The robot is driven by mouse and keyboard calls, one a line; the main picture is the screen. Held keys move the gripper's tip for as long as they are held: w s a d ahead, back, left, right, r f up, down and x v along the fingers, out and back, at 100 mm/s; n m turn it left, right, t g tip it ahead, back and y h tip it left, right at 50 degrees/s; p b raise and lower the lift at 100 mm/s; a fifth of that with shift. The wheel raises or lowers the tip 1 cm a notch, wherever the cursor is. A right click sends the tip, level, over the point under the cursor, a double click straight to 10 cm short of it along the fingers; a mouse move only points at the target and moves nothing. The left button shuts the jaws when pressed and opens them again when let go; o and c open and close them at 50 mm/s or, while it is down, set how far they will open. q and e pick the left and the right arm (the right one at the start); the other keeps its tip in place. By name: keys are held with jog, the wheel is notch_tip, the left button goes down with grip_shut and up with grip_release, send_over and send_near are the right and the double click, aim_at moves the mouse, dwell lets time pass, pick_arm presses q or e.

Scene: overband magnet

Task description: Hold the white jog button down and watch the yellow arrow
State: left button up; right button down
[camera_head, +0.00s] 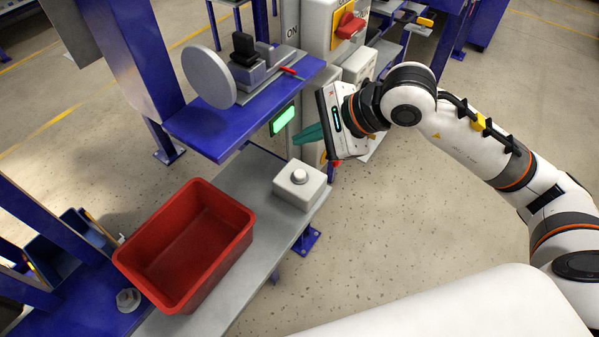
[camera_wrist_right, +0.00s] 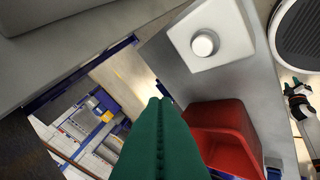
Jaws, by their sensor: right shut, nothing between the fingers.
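The white jog button (camera_head: 299,176) is a round knob on top of a white box (camera_head: 290,192) at the right end of the grey bench. Box and button also show in the right wrist view, with the button (camera_wrist_right: 204,44) right of the fingers. My right gripper (camera_head: 299,138) has green fingers, shut and empty. They point left, above and behind the box in the head view, apart from the button. I cannot pick out a yellow arrow for certain.
A red bin (camera_head: 150,258) stands on the grey bench (camera_head: 246,183). A red switch (camera_head: 350,25) on yellow is at the top. Floor right of the box is clear.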

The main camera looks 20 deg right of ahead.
jog(key=b, duration=0.4)
send_near(296, 173)
jog(key=w+a+f, duration=0.1)
jog(key=a, duration=0.1)
jog(key=w+a+f, duration=0.1)
jog(key=w, duration=0.1)
jog(key=shift+w+a+f, duration=0.1)
jog(key=shift+w+a, duration=0.15)
jog(key=shift+a, duration=0.15)
jog(key=shift+f+b, duration=0.3)
jog(key=shift+f, duration=0.05)
dwell(0.8)
jog(key=shift+f+b, duration=0.4)
jog(key=shift+b, duration=0.3)
jog(key=shift+f+b, duration=0.55)
jog(key=shift+b, duration=0.2)
dwell(0.5)
dwell(1.3)
jog(key=shift+r+p, duration=0.45)
jog(key=shift+r, duration=0.55)
jog(key=shift+r+p, duration=1.3)
jog(key=shift+r, duration=1.2)
